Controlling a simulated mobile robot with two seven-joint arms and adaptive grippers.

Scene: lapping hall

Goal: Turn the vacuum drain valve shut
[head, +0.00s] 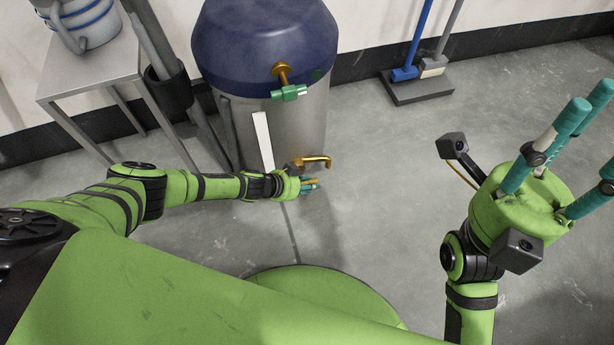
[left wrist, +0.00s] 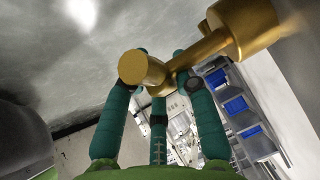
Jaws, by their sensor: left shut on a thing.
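A steel vacuum tank with a dark blue lid (head: 265,40) stands at the top middle of the head view. A brass valve handle (head: 318,161) sticks out low on its right side, which I take for the drain valve. My left gripper (head: 312,185) is at this handle, its teal fingers shut on it. In the left wrist view the brass handle (left wrist: 205,48) runs between the teal fingers of the left gripper (left wrist: 158,85); the exact contact is partly hidden. My right gripper (head: 572,135) is raised at the right, fingers spread and empty.
A second brass valve with a green handle (head: 290,92) sits higher on the tank. A metal side table (head: 90,75) with a pot stands at left. A broom rack (head: 415,88) stands by the wall. The grey floor (head: 370,190) is clear between.

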